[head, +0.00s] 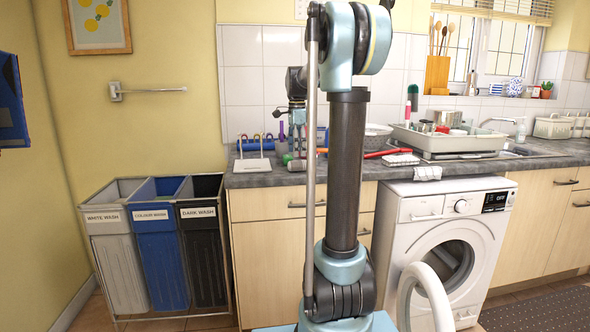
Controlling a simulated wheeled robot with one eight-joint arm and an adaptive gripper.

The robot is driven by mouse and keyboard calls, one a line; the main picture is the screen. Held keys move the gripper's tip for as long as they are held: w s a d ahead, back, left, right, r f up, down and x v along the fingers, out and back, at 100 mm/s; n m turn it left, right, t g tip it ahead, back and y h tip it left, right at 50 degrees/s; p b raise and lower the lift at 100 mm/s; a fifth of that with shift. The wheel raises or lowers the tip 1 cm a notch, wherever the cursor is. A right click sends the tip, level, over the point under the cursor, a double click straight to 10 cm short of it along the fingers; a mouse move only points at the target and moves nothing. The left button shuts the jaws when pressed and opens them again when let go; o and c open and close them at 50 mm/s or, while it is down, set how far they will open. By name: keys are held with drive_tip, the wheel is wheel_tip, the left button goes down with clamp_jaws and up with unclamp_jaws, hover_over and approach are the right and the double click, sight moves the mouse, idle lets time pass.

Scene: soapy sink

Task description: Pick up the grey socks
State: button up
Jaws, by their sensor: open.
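I cannot make out the grey socks for certain. A small pale grey-white cloth bundle (428,173) lies at the counter's front edge above the washing machine, and it may be the socks. My gripper (297,148) points down over the left part of the counter, behind my arm's upright link. It is open, with nothing seen in it, and is well to the left of the pale bundle. Its fingertips are small and partly lost among the items there.
The counter (262,180) holds a hook rack (255,146), red-handled tool (388,153), brush-like item (400,159), bowl (378,134) and dish tray (450,143). The washing machine (414,209) door (421,285) is open. White (118,250), blue (158,245) and black (203,250) wash bins stand left.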

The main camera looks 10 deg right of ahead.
sight(299, 161)
drive_tip(key=shift+w+d+f, duration=0.1)
drive_tip(key=shift+d+f, duration=0.1)
drive_tip(key=shift+f, duration=1.2)
drive_tip(key=shift+d+f, duration=0.2)
drive_tip(key=shift+f, duration=1.2)
drive_tip(key=shift+c, duration=0.3)
drive_tip(key=c, duration=1.1)
